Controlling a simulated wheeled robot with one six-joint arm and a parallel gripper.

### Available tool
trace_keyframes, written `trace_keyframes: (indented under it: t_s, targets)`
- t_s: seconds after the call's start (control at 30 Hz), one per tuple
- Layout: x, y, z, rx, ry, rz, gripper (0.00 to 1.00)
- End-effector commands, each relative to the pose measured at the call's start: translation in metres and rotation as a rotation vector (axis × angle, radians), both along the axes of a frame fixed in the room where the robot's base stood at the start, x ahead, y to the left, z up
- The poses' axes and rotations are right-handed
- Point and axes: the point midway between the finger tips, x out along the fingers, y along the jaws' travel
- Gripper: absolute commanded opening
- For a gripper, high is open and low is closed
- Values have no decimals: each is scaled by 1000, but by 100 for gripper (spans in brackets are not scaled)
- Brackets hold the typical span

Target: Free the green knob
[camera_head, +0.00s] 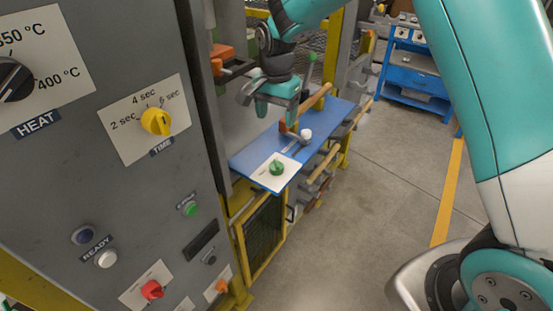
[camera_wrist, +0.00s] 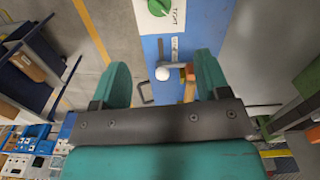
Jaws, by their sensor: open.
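The green knob (camera_head: 277,167) sits on a white plate (camera_head: 262,172) at the near end of a blue panel (camera_head: 245,157). It also shows in the wrist view at the top edge (camera_wrist: 160,7), partly cut off. A lever with a white ball end (camera_head: 306,133) and an orange-brown piece (camera_head: 289,131) lie on the panel beyond the knob. My gripper (camera_head: 276,109) is open and empty above the panel, apart from the knob. In the wrist view the white ball (camera_wrist: 162,74) appears between the fingers; whether they touch it I cannot tell.
A grey control cabinet (camera_head: 60,130) with a yellow knob (camera_head: 156,121) and a red knob (camera_head: 152,290) stands at the left. A wooden bar (camera_head: 317,97) lies beyond the lever. A blue shelf (camera_head: 414,80) stands at the back. The floor (camera_head: 375,190) at right is clear.

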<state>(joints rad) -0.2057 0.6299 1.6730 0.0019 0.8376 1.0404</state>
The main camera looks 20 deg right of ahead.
Motion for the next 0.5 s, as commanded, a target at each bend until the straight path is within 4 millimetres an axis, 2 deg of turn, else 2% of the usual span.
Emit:
trace_keyframes:
  t_s: [0.5]
  targets:
    - [-3, 0, -110, 0, 6, 5, 69]
